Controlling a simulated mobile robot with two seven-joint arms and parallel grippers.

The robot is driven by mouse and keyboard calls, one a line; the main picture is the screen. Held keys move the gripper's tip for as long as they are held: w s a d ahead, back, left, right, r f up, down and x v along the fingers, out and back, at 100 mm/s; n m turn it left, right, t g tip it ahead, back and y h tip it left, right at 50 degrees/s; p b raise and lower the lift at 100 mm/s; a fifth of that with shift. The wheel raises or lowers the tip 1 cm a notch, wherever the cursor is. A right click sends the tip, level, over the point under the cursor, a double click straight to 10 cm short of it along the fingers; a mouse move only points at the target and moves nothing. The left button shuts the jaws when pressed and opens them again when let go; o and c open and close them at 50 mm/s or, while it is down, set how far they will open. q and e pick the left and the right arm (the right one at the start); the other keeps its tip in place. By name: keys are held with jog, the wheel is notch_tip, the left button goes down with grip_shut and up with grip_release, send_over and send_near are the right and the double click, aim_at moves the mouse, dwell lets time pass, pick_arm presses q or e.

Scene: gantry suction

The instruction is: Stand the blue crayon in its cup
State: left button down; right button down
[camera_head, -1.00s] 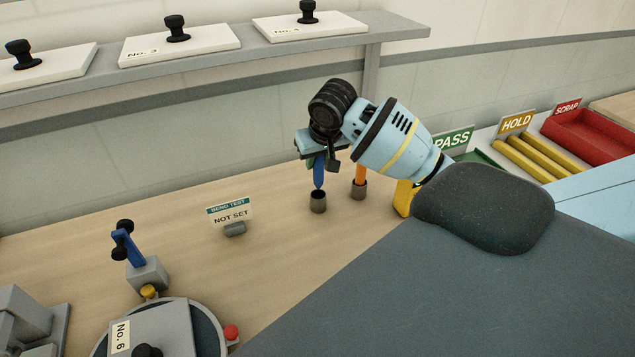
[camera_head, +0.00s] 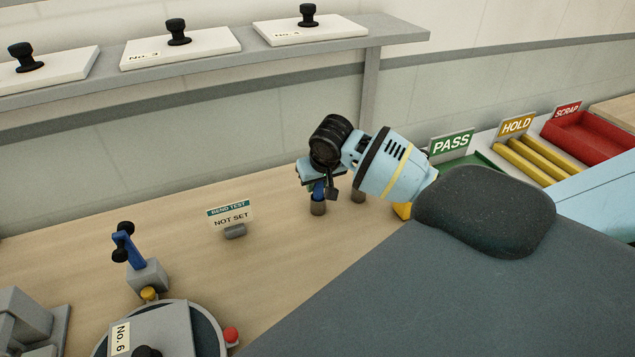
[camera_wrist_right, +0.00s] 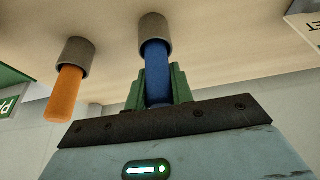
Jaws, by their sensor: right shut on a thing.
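The blue crayon (camera_head: 318,190) stands upright with its lower end inside a small grey cup (camera_head: 317,208). My right gripper (camera_head: 319,180) is shut on the crayon's upper part, just above the cup. In the right wrist view the blue crayon (camera_wrist_right: 157,75) sits between the green fingers (camera_wrist_right: 157,90), and its far end goes into the mouth of the grey cup (camera_wrist_right: 154,32). The gripper hides the crayon's top in the head view. My left gripper is not in view.
A second grey cup (camera_wrist_right: 76,55) beside it holds an orange crayon (camera_wrist_right: 64,95). A "NOT SET" sign (camera_head: 231,216) stands to the left. A blue lever (camera_head: 128,250) and round fixture (camera_head: 205,330) are at lower left. PASS, HOLD and SCRAP trays (camera_head: 590,130) lie right.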

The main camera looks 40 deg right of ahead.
jog(key=shift+f, duration=0.1)
jog(key=c, duration=1.2)
grip_release()
jog(key=shift+r, duration=0.2)
jog(key=v, duration=1.1)
jog(key=shift+s+r, duration=0.25)
jog(key=shift+r, duration=0.1)
